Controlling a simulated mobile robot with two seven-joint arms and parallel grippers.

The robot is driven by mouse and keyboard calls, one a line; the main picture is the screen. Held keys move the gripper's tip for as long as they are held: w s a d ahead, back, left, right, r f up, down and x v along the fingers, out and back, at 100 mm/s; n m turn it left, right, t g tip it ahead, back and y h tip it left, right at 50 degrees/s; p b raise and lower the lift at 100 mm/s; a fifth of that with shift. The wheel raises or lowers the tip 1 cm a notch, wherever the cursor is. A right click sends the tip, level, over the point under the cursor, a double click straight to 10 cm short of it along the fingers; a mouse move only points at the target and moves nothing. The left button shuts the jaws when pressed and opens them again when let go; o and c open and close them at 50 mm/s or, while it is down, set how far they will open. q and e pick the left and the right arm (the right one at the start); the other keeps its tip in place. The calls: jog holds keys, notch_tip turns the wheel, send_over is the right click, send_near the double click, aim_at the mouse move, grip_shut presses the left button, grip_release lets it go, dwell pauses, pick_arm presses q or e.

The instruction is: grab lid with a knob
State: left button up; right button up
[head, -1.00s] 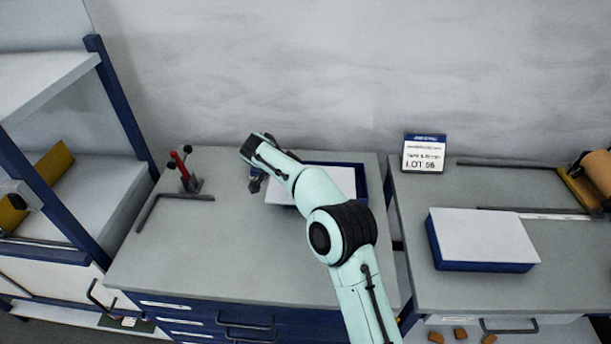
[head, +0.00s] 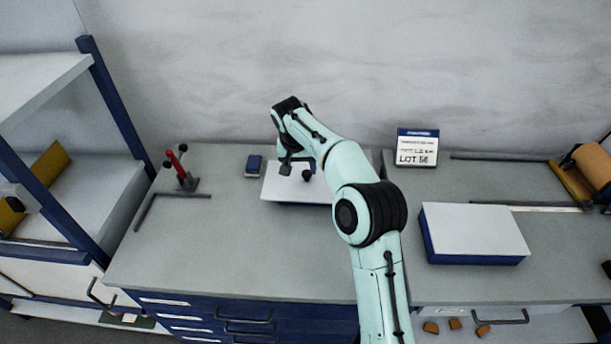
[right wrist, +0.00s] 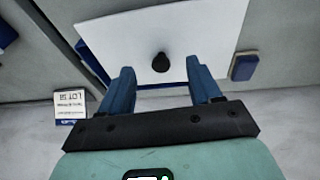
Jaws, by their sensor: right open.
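The lid is a flat white panel (head: 285,191) with a dark round knob (head: 307,175), on the left workbench. In the right wrist view the white lid (right wrist: 215,25) fills the upper middle, with a blue edge below it at the left. The black knob (right wrist: 160,62) stands near its near edge. My right gripper (head: 294,168) is over the lid. In the right wrist view its two blue fingers (right wrist: 160,75) are open and empty, one to each side of the knob in the picture. The exact height gap cannot be told. My right arm hides the lid's right part. My left gripper is not in view.
A small blue block (head: 254,165) lies left of the lid. A red-handled clamp (head: 182,168) and an L-shaped bar (head: 165,202) are further left. A white-topped blue box (head: 473,232) and a LOT 56 sign (head: 416,148) are right. The bench front is clear.

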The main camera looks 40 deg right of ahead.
jog(key=d+r+n+t+y+p, duration=0.1)
jog(key=d+r+n+y, duration=0.1)
jog(key=d+r+n, duration=0.25)
send_over(307, 173)
jog(key=s, duration=0.2)
jog(key=x, duration=0.4)
jog(key=s+x, duration=0.1)
jog(key=x, duration=0.2)
jog(key=shift+a+f, duration=0.15)
jog(key=shift+a, duration=0.2)
jog(key=shift+t, duration=0.3)
jog(key=shift+x, duration=2.95)
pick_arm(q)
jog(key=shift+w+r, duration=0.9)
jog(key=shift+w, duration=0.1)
pick_arm(e)
grip_shut()
